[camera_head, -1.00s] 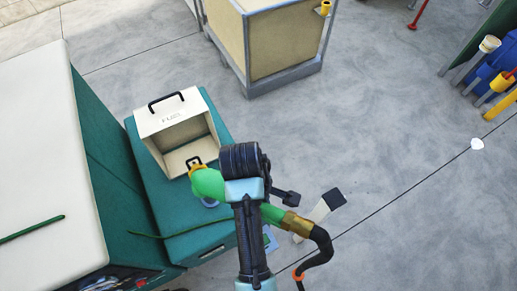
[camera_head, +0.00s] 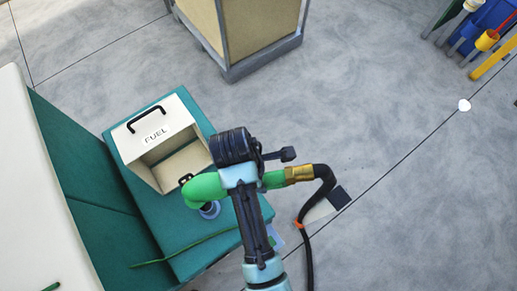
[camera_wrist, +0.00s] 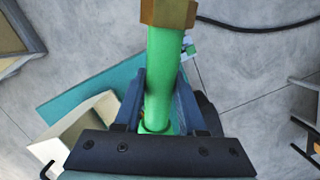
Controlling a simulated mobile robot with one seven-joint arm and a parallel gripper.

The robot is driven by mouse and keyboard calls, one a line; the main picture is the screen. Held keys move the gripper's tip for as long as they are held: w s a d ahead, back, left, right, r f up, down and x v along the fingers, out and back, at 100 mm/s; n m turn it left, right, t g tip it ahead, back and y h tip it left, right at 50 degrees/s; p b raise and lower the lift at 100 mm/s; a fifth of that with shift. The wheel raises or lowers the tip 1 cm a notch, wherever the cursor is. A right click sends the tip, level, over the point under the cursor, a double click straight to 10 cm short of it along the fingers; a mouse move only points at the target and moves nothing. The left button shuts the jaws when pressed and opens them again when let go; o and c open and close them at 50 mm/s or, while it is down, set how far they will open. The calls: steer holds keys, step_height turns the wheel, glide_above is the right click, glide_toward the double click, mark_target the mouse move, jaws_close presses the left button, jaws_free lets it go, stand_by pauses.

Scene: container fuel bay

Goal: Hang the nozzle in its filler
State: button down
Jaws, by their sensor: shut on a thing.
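The green nozzle (camera_head: 205,188) has a brass collar (camera_head: 298,174) and a black hose. My gripper (camera_wrist: 158,105) is shut on the green nozzle body (camera_wrist: 163,75), with one finger on each side. In the head view the nozzle lies roughly level, its rounded green end to the left, over the teal cabinet top. A blue-grey ring with a dark middle (camera_head: 209,211), perhaps the filler, shows just below the green end. The nozzle covers part of it, and I cannot tell whether they touch. The open cream box marked FUEL (camera_head: 155,140) stands beside it.
The teal cabinet (camera_head: 120,145) adjoins a white-topped unit (camera_head: 25,180) at left. The black hose (camera_head: 309,245) hangs at right. A framed crate (camera_head: 245,50) stands behind; blue, red and yellow items (camera_head: 487,40) are at far right.

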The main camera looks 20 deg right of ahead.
steer(key=shift+a+x, duration=0.2)
steer(key=shift+x, duration=0.65)
steer(key=shift+a+x, duration=0.15)
steer(key=shift+x, duration=0.7)
steer(key=shift+w+f, duration=0.15)
steer(key=shift+f, duration=0.65)
steer(key=shift+a+b+x, duration=0.15)
steer(key=shift+b+x, duration=0.3)
steer(key=shift+x, duration=0.25)
steer(key=shift+a+b+x, duration=0.15)
steer(key=shift+b+x, duration=0.3)
steer(key=shift+x, duration=0.2)
steer(key=shift+f, duration=0.2)
